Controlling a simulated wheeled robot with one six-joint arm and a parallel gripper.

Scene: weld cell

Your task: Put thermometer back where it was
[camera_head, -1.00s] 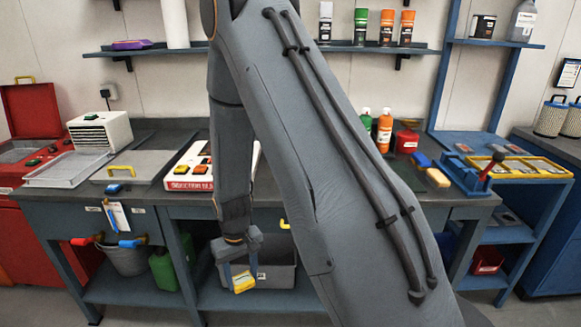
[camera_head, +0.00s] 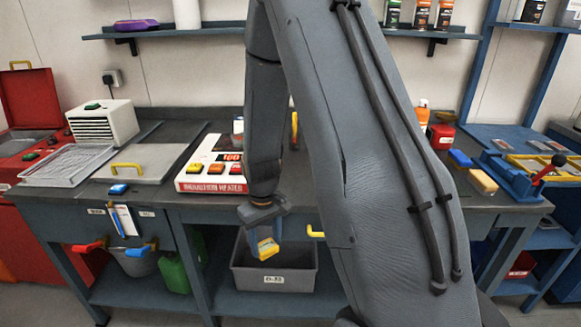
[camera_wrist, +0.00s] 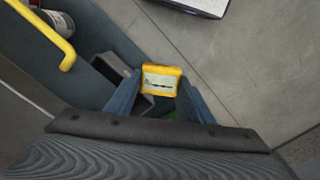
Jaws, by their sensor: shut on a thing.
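The thermometer is the small yellow device (camera_head: 267,249) with a pale face. My gripper (camera_head: 265,238) is shut on it and holds it in the air at the front of the grey workbench (camera_head: 390,203), in front of the grey bin below in the picture. In the wrist view the thermometer (camera_wrist: 161,79) sits between the blue fingers of my gripper (camera_wrist: 158,92), its face showing a dark marking. The fingers and wrist hide part of what lies below.
The grey bin (camera_head: 273,280) stands on the lower shelf. A yellow handle (camera_wrist: 45,32) shows left in the wrist view. My arm covers the bench's middle.

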